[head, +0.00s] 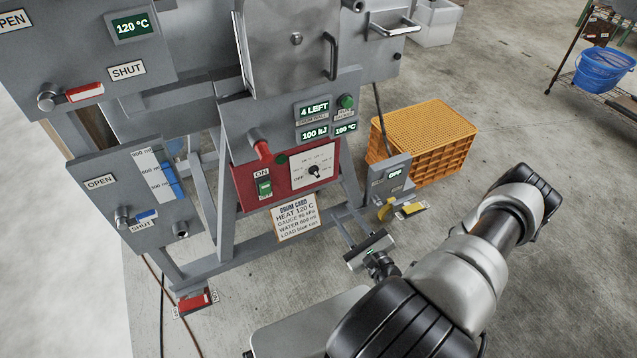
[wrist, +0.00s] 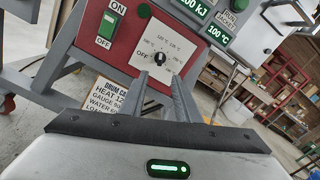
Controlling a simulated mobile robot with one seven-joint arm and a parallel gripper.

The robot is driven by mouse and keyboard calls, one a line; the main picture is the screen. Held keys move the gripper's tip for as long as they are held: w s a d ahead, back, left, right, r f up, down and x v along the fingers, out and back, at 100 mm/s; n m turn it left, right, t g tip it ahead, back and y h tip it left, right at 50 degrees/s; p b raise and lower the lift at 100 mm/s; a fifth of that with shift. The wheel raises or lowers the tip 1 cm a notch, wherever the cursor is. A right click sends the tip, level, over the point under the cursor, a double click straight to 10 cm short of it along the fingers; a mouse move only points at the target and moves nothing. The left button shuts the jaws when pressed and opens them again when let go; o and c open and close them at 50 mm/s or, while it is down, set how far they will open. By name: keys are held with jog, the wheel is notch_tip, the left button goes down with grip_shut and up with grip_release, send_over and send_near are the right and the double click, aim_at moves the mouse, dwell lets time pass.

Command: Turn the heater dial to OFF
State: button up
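The heater dial (head: 313,171) is a small black knob on a white plate with temperature marks and an OFF mark, set in a red panel. In the wrist view the dial (wrist: 160,59) sits just beyond my fingertips, roughly centred between them; OFF is at the plate's lower left. I cannot tell clearly which mark the knob points to. My gripper (head: 347,219) is in front of and below the panel, apart from the dial. In the wrist view my gripper (wrist: 160,76) has its two fingers apart with nothing between them.
A drum card (head: 296,217) hangs below. A grey box reading OFF (head: 389,176) and an orange crate (head: 424,143) stand to the right.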

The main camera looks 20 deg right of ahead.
aim_at(317, 175)
jog(key=w+b, duration=0.1)
jog(key=w, duration=0.4)
jog(key=w+b, duration=0.1)
jog(key=w, duration=0.5)
jog(key=w+b, duration=0.1)
jog(key=w, duration=0.5)
jog(key=shift+w+a+f, duration=0.15)
jog(key=shift+a, duration=0.15)
jog(key=c, duration=0.7)
jog(key=shift+o, duration=0.2)
